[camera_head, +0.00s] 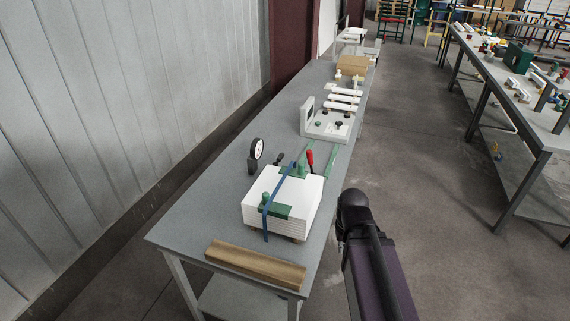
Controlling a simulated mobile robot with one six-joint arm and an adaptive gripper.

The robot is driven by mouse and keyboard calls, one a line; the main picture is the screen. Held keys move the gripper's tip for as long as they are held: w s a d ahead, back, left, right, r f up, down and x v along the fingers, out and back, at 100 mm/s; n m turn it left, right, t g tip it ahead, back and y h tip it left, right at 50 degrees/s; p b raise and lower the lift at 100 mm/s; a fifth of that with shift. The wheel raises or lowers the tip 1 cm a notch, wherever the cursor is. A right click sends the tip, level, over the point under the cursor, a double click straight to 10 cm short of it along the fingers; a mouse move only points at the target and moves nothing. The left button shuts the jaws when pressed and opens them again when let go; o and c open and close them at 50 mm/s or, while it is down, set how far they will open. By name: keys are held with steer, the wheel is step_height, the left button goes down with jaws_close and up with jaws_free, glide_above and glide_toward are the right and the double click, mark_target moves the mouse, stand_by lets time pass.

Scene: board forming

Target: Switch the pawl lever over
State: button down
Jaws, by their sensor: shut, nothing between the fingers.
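A white stack of boards (301,203) sits on the near part of the long grey workbench (185,222). A blue strap (280,186) runs over the stack and down its front. Green fittings (292,212) lie on top at the front and at the far edge. A lever with a red grip (309,159) stands up at the far side of the stack. A small black-tipped part (279,158) is left of it. I cannot tell which of these is the pawl lever or how it is set. My gripper is not in view; only part of my arm shows, right of the bench.
A wooden bar (256,264) lies at the near edge. A light grey device (327,125) and white bars are farther back. A metal wall borders the left; a second bench (535,134) stands across the open floor.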

step_height(320, 180, down, 6)
steer(key=b, duration=0.4)
steer(key=shift+r, duration=0.2)
